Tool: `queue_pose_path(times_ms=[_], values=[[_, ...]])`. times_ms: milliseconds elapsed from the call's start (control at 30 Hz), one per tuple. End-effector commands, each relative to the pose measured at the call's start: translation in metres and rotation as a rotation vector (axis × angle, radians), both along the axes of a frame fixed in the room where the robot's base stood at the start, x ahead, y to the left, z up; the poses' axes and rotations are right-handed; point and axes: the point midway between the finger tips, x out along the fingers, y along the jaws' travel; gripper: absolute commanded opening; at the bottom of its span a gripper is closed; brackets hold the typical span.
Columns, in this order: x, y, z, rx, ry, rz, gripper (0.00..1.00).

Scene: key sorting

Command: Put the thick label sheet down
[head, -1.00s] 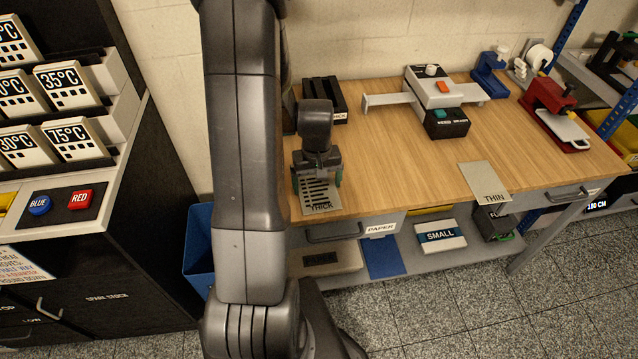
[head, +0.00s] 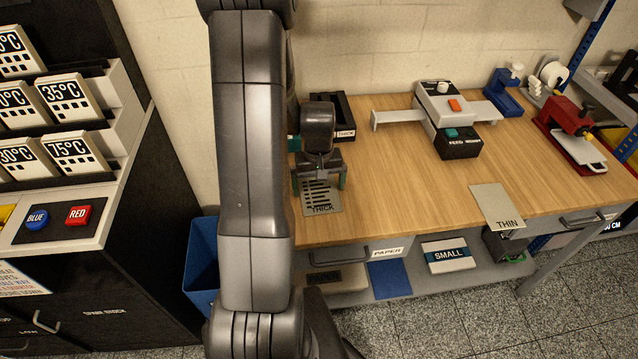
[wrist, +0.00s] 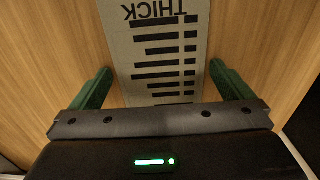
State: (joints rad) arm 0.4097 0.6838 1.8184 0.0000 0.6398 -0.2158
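The thick label sheet (head: 322,198) is a grey sheet with dark bars and the word THICK. It lies flat over the wooden tabletop, near the left front part. My gripper (head: 320,186) is right above and behind it, pointing down. In the wrist view my gripper (wrist: 161,72) has its two green fingers wide apart, one on each side of the sheet (wrist: 160,45). Narrow strips of wood show between the fingers and the sheet's edges. The sheet's far end is hidden under the gripper body.
A sheet marked THIN (head: 492,203) overhangs the front edge of the workbench (head: 410,190). A black tray (head: 346,118) stands behind my gripper. A white and black feed machine (head: 447,118) and a red press (head: 574,130) stand farther right. The bench middle is clear.

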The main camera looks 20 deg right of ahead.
Motion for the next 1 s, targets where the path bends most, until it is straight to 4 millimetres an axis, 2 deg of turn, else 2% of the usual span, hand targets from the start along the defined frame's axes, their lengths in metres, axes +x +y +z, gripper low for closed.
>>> queue_pose_path(times_ms=[233, 367, 467, 800, 1000], values=[[0.000, 0.000, 0.001, 0.000, -0.001, 0.000, 1.00], [0.001, 0.000, 0.011, -0.002, -0.004, 0.000, 1.00], [0.001, 0.000, 0.026, -0.002, -0.005, 0.000, 1.00], [0.001, -0.001, 0.098, -0.002, -0.006, 0.000, 1.00], [0.001, 0.000, 0.128, -0.001, -0.002, 0.000, 1.00]])
